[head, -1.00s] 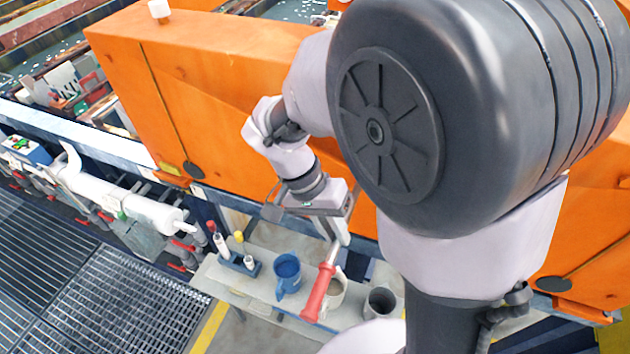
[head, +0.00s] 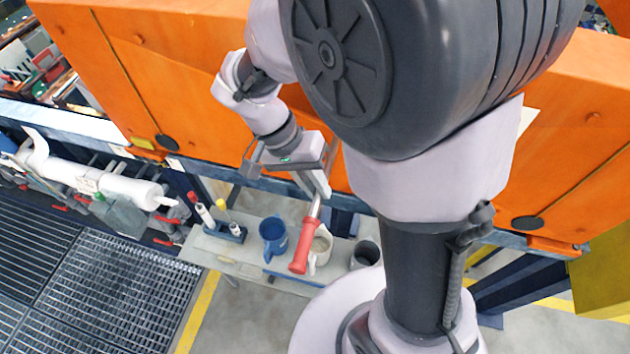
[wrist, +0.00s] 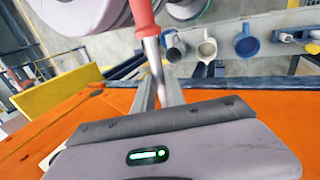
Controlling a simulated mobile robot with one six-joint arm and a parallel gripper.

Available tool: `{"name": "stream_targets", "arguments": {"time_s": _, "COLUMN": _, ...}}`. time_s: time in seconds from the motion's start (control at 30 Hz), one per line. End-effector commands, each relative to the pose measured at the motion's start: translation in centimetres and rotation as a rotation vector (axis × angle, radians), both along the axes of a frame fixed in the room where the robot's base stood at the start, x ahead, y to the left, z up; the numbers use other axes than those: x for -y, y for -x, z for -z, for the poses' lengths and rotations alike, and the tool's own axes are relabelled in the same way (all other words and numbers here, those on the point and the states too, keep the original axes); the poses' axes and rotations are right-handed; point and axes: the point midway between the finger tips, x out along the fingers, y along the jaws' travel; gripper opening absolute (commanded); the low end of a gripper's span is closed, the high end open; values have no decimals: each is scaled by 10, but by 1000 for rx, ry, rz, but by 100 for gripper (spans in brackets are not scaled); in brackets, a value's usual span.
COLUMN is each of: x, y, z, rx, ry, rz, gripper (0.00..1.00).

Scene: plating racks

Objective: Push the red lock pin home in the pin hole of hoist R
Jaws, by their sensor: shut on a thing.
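My gripper (head: 318,192) is shut on the red lock pin (head: 305,246), near its metal shaft. The pin's red handle hangs down and slightly left in the head view, in front of the mugs. In the wrist view the shaft runs between the fingertips of my gripper (wrist: 158,90), and the red handle of the pin (wrist: 142,14) points to the top edge. Orange bodywork (head: 190,75) stands behind the arm, with a dark round disc (head: 167,142) low on it. I cannot make out the pin hole of hoist R in either view.
Below the pin a grey shelf (head: 215,247) holds a blue mug (head: 273,232), a pale mug (head: 321,243), a dark cup (head: 366,254) and a small blue stand (head: 228,232). White pipework (head: 125,187) lies left. Grating (head: 125,300) covers the floor there.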

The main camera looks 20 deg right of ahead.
Motion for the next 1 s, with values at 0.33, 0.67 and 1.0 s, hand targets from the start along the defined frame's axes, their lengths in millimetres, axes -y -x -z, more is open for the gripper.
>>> {"name": "stream_targets", "arguments": {"time_s": 0.33, "x": 0, "y": 0, "z": 0, "rx": 0, "ry": 0, "rz": 0, "gripper": 0}}
{"name": "stream_targets", "arguments": {"time_s": 0.67, "x": 0, "y": 0, "z": 0, "rx": 0, "ry": 0, "rz": 0, "gripper": 0}}
{"name": "stream_targets", "arguments": {"time_s": 1.0, "x": 3, "y": -5, "z": -1, "rx": 1, "ry": -1, "rz": 0, "gripper": 0}}
